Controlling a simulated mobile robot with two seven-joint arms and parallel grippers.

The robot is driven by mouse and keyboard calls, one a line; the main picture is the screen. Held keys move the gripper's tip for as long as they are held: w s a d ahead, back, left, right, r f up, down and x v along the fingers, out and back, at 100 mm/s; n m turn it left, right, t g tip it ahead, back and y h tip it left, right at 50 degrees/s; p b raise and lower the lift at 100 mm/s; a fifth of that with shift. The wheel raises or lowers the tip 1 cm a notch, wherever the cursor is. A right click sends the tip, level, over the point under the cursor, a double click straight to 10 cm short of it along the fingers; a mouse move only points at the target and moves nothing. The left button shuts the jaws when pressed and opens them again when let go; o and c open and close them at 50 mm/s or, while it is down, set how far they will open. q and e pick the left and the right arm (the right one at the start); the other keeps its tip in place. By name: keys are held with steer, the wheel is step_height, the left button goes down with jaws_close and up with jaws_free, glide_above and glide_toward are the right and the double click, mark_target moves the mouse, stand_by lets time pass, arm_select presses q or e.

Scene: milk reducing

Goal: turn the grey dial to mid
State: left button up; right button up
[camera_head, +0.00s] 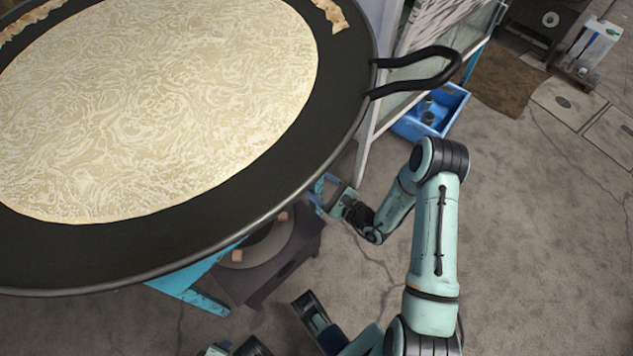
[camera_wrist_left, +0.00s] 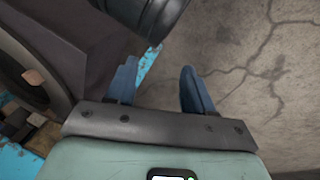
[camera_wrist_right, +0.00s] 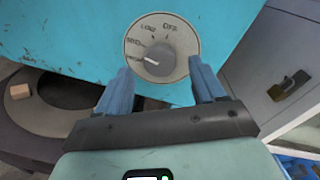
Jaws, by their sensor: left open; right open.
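The grey dial (camera_wrist_right: 158,60) sits on a round pale plate on a turquoise panel (camera_wrist_right: 75,30) in the right wrist view. The dial's white mark points left, near or just below the left label. My right gripper (camera_wrist_right: 161,80) is open, its fingers on either side of the dial's lower part; contact cannot be told. In the head view the pan hides the dial. My left gripper (camera_wrist_left: 158,88) is open and empty above the floor.
A large black pan (camera_head: 170,235) of milky liquid fills the head view's left, its handle (camera_head: 425,75) jutting right. A dark burner stand (camera_head: 268,262) is below. A blue crate (camera_head: 432,110) stands behind my right arm. A padlocked cabinet (camera_wrist_right: 288,85) is right of the panel.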

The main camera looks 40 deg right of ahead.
arm_select(q)
steer(key=s+r, duration=0.1)
steer(key=s+d+r+p, duration=0.1)
steer(key=shift+s+d+g, duration=0.2)
steer(key=shift+s+g, duration=0.15)
steer(key=shift+g, duration=0.05)
arm_select(e)
steer(key=s+d, duration=0.1)
steer(key=s, duration=1)
steer(key=shift+s+d+r, duration=0.25)
steer(key=shift+s+d, duration=0.1)
arm_select(q)
steer(key=shift+p, duration=0.35)
arm_select(e)
steer(key=shift+r, duration=0.15)
